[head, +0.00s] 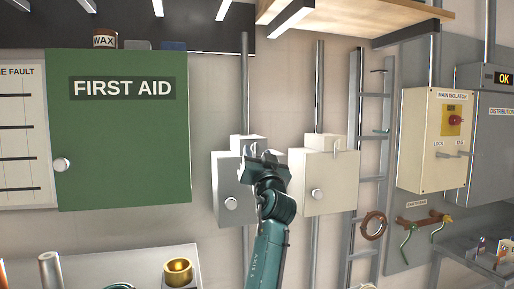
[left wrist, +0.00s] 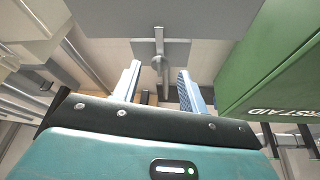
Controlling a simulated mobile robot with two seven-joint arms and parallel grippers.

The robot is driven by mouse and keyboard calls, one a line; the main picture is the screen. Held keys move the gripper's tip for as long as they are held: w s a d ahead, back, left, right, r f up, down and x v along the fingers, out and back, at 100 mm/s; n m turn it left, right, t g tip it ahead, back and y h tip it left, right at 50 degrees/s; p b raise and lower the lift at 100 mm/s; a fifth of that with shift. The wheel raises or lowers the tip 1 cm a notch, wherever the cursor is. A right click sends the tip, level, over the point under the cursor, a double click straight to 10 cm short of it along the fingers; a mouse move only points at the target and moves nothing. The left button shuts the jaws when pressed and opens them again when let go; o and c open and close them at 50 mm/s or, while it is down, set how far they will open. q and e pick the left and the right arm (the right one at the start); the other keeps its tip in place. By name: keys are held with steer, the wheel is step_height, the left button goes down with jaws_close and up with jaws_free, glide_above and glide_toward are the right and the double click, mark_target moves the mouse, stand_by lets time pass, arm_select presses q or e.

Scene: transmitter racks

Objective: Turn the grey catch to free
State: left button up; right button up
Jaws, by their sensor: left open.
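The grey box (head: 235,188) hangs on the wall, with a round knob on its front. My left gripper (head: 264,158) is raised in front of its upper right part and covers much of that area in the head view. In the left wrist view the grey catch (left wrist: 159,48) is a small lever on a bracket at the grey box's (left wrist: 190,18) edge. It lies between the two open fingers of my left gripper (left wrist: 158,75), with a gap visible on both sides. The catch cannot be made out clearly in the head view. My right gripper is not in view.
A similar cream box (head: 328,188) hangs just right of the grey one. A green first aid cabinet (head: 120,140) is to the left. A ladder (head: 368,150), isolator box (head: 430,160) and grey cabinet stand right. A tray with a brass cup (head: 178,272) is lower left.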

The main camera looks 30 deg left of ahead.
arm_select(q)
steer(key=shift+x, duration=0.85)
steer(key=shift+w+a, duration=0.1)
